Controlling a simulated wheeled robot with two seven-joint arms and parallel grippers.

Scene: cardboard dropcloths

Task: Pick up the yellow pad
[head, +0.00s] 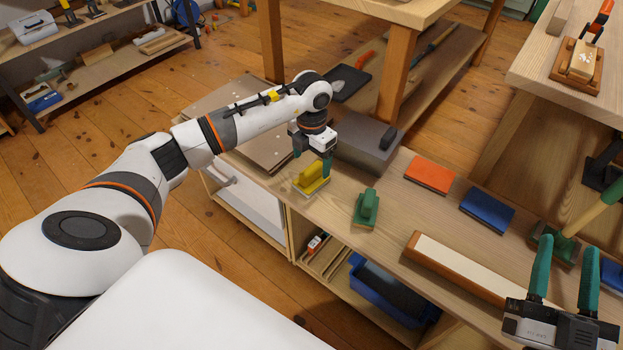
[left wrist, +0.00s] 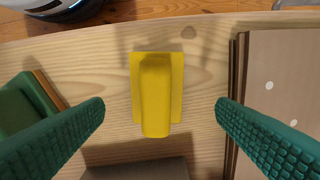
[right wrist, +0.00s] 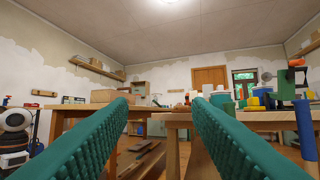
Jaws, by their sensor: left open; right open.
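The yellow pad (head: 312,178) lies on the wooden bench shelf in the head view, with a raised handle on a flat base. It also shows in the left wrist view (left wrist: 157,95), centred between my open fingers. My left gripper (head: 312,168) is open just above the pad, one green finger on each side, and does not visibly touch it. My right gripper (head: 562,268) is open and empty at the lower right of the head view, fingers pointing up and away. The right wrist view shows its fingers (right wrist: 160,105) spread with nothing between them.
A green pad (head: 367,208) lies right of the yellow one. A grey block (head: 365,143) and stacked brown sheets (head: 250,150) are close to the left gripper. Orange (head: 431,174) and blue (head: 487,210) pads and a long white-topped board (head: 470,270) lie further right.

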